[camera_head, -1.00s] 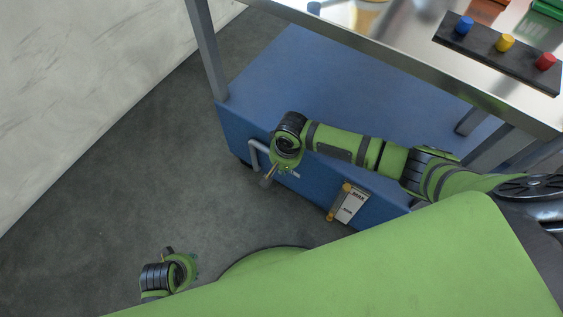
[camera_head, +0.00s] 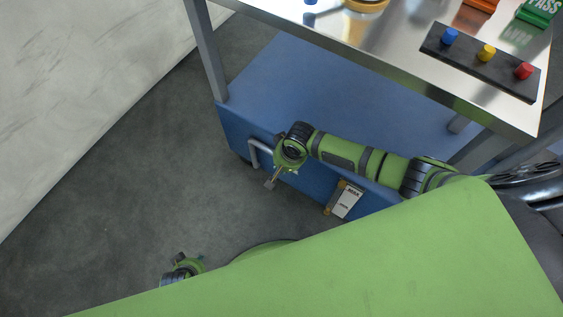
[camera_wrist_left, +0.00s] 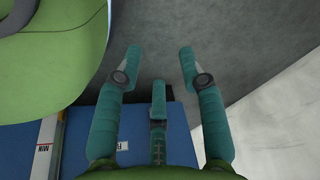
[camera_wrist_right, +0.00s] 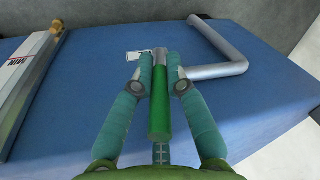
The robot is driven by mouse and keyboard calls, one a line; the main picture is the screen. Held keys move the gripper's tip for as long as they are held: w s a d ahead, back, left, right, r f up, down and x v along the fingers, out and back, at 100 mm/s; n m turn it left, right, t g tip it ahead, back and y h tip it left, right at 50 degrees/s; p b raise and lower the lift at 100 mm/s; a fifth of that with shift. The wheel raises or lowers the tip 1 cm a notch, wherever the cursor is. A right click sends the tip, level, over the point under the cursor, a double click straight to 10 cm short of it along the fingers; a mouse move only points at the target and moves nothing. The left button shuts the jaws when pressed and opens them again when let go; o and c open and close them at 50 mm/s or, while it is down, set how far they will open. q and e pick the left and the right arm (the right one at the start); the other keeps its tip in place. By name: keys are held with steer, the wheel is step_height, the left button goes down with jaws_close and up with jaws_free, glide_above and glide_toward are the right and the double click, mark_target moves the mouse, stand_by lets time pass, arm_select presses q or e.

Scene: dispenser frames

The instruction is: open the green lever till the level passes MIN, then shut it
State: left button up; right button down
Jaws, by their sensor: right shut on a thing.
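The green lever (camera_wrist_right: 160,110) shows between my right gripper's fingers in the right wrist view. My right gripper (camera_wrist_right: 159,60) is shut on it, beside the bent grey pipe (camera_wrist_right: 222,62) on the blue front. The level gauge (camera_wrist_right: 28,72), a tube by a white plate, stands to the left in that view. Its MAX plate shows in the head view (camera_head: 347,200), and its MIN mark shows in the left wrist view (camera_wrist_left: 44,145). I cannot read the liquid level. My left gripper (camera_wrist_left: 160,55) is open and empty above the floor; in the head view (camera_head: 183,262) it is partly hidden.
The blue cabinet (camera_head: 300,80) sits under a steel tabletop (camera_head: 400,60). On top are a black strip (camera_head: 490,68) with blue, yellow and red knobs, and a green PASS block (camera_head: 540,12). Grey floor (camera_head: 130,180) is clear towards the pale wall (camera_head: 90,80).

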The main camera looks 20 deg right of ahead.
arm_select(q)
steer(key=shift+w+a+f+t+p, duration=0.15)
steer(key=shift+w+t+p, duration=0.2)
steer(key=shift+p, duration=0.3)
arm_select(e)
steer(key=shift+s+d+f+t, duration=0.1)
steer(key=shift+s+t, duration=0.2)
steer(key=shift+s, duration=0.1)
arm_select(q)
steer(key=shift+s+b, duration=0.2)
steer(key=shift+b, duration=0.3)
arm_select(e)
steer(key=t+y, duration=0.1)
steer(key=s+d+f+t+y, duration=0.1)
steer(key=t+y, duration=0.1)
steer(key=shift+s+f+t, duration=0.1)
steer(key=shift+t, duration=0.2)
arm_select(q)
steer(key=shift+s, duration=0.1)
arm_select(e)
steer(key=c, duration=1.2)
jaws_free()
steer(key=shift+c, duration=0.2)
